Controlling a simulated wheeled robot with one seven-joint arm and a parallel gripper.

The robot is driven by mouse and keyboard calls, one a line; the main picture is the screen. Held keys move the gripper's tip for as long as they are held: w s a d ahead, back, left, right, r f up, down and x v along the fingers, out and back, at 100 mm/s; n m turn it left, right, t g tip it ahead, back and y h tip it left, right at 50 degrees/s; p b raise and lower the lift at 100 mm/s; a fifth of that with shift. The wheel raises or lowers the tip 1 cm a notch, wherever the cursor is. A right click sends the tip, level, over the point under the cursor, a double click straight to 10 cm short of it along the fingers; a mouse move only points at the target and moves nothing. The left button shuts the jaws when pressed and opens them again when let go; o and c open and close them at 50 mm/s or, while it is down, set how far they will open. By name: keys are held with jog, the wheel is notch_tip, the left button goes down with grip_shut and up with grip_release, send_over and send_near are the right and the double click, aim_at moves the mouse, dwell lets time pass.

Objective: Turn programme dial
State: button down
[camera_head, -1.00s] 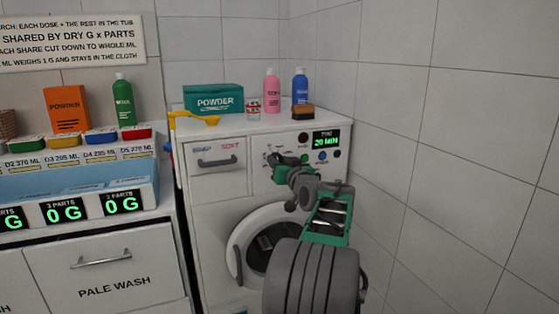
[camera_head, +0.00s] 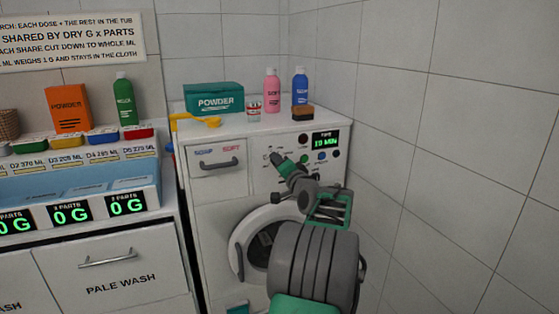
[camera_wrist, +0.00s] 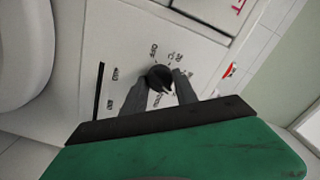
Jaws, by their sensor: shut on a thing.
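The programme dial (camera_wrist: 159,77) is a round black knob on the white front panel, with small printed marks around it, seen in the wrist view. My gripper (camera_wrist: 155,88) has its two grey fingers closed on either side of the dial. In the head view my gripper (camera_head: 277,158) reaches the control panel (camera_head: 262,180) of the washing machine, and it hides the dial there. The display (camera_head: 326,140) at the panel's upper right reads what looks like 19 MIN in green.
The detergent drawer (camera_head: 218,158) is left of the dial. The round door (camera_head: 240,250) is below, partly behind my arm. A powder box (camera_head: 213,98), yellow scoop (camera_head: 197,122), pink bottle (camera_head: 271,90), blue bottle (camera_head: 300,86) and brush (camera_head: 302,113) stand on top. A tiled wall is close on the right.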

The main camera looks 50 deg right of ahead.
jog(key=shift+r+m, duration=0.1)
jog(key=shift+m, duration=0.3)
jog(key=c, duration=0.9)
grip_release()
jog(key=shift+c, duration=0.2)
jog(key=v, duration=0.7)
jog(key=shift+s+a, duration=0.2)
jog(key=shift+s, duration=0.15)
